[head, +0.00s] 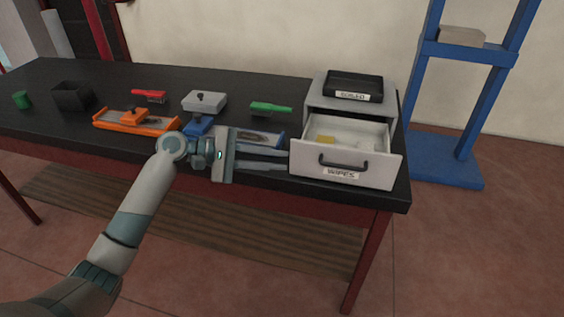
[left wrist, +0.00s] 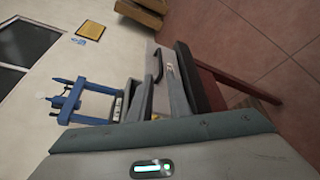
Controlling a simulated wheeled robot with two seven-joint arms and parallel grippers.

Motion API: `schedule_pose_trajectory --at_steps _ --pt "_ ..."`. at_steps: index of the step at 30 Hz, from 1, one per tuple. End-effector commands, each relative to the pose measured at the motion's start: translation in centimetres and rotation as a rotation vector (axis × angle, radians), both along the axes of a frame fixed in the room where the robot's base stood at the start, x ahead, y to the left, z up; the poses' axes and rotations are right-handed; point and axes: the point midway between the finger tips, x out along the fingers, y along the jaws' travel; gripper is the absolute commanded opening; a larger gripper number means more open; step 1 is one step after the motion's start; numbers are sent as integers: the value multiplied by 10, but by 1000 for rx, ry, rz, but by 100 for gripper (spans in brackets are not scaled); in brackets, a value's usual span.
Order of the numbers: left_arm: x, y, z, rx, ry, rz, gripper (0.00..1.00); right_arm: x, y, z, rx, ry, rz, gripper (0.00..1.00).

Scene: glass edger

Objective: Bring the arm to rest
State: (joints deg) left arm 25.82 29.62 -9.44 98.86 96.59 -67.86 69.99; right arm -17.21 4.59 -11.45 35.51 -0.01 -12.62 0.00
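My left arm comes in from the left in the head view. My left gripper (head: 286,161) is held over the front edge of the black table (head: 60,75), just left of the open drawer. Its two fingers point right and stand apart, with nothing seen between them. In the left wrist view the gripper body fills the bottom, and the fingertips cannot be made out. My right arm and gripper are not in view.
The drawer (head: 375,172) labelled WIPES is pulled out of its grey cabinet (head: 390,105); a yellow item lies inside. A black tray (head: 354,82) tops the cabinet. Orange (head: 101,124) and blue (head: 270,143) holders, a red-handled tool (head: 149,93), and a green-handled tool (head: 270,107) lie leftward. A blue rack (head: 425,100) stands right.

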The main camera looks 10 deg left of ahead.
Motion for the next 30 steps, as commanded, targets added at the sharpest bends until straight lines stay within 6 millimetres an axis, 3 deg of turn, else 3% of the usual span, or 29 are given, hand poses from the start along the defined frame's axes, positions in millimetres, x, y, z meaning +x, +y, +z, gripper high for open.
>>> schedule_pose_trajectory --at_steps 13,17,20,23,30 --pt "-1 -1 -1 3 -1 -1 17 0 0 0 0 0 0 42" --pt "-7 -4 -14 32 -14 -6 17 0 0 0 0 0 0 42" --pt "-18 -11 -37 89 -47 -19 17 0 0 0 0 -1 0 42" --pt "-38 -20 -72 182 -100 -41 17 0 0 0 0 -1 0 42" --pt "-114 -39 -177 511 -289 -142 17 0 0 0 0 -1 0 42"
